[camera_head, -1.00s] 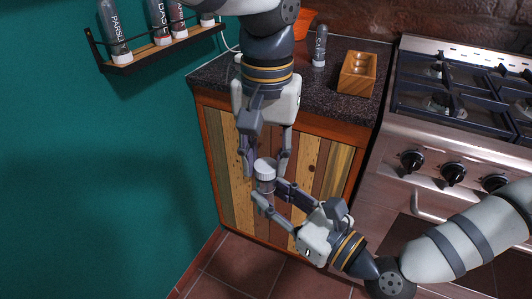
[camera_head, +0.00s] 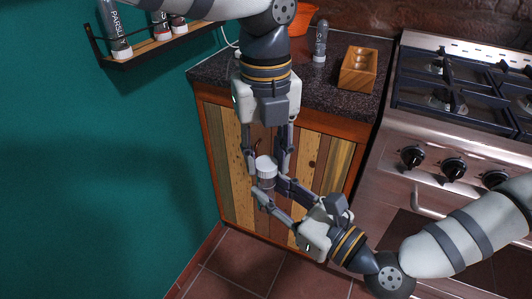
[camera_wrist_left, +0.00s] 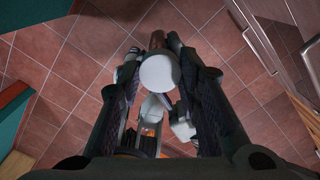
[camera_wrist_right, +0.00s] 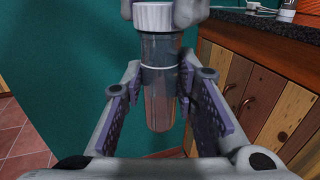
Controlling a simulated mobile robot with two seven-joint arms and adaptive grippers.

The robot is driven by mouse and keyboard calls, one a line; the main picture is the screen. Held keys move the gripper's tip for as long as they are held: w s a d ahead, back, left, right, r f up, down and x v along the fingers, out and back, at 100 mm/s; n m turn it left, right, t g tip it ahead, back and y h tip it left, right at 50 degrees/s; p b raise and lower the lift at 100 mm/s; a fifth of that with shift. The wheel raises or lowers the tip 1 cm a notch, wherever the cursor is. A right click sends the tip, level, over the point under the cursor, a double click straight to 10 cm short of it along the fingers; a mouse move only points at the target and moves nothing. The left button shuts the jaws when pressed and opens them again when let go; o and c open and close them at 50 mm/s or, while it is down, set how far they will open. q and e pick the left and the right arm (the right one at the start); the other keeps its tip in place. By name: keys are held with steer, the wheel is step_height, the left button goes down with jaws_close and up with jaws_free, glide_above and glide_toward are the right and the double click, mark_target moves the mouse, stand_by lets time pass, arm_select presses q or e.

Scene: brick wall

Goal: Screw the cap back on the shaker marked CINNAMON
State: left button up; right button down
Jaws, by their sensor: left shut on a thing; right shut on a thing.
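A clear shaker (camera_head: 268,183) with a white ribbed cap (camera_head: 264,168) is upright in front of the wooden cabinet. My left gripper (camera_head: 267,160) points down from above and is shut on the cap. My right gripper (camera_head: 269,190) reaches in from the lower right and is shut on the shaker body. In the right wrist view the cap (camera_wrist_right: 153,17) sits at the top of the body (camera_wrist_right: 160,100), in line with it; I cannot tell how tight it is. The left wrist view shows the cap's round top (camera_wrist_left: 159,72) between the fingers. No CINNAMON marking is readable on the held shaker.
A wall rack (camera_head: 130,63) at the upper left holds several shakers, one marked PARSLEY. On the dark counter (camera_head: 325,93) stand another shaker (camera_head: 320,42), a wooden box (camera_head: 358,70) and an orange bowl (camera_head: 303,18). A stove (camera_head: 450,150) is at the right.

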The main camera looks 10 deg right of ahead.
arm_select(q)
steer(key=m, duration=0.7)
steer(key=shift+m, duration=0.4)
steer(key=m, duration=0.5)
steer(key=shift+s+d+f, duration=0.1)
steer(key=shift+s+d, duration=0.05)
steer(key=shift+s, duration=0.05)
steer(key=o, duration=0.7)
steer(key=shift+c, duration=0.2)
step_height(320, 180, up, 5)
steer(key=shift+f, duration=0.15)
steer(key=shift+c, duration=0.3)
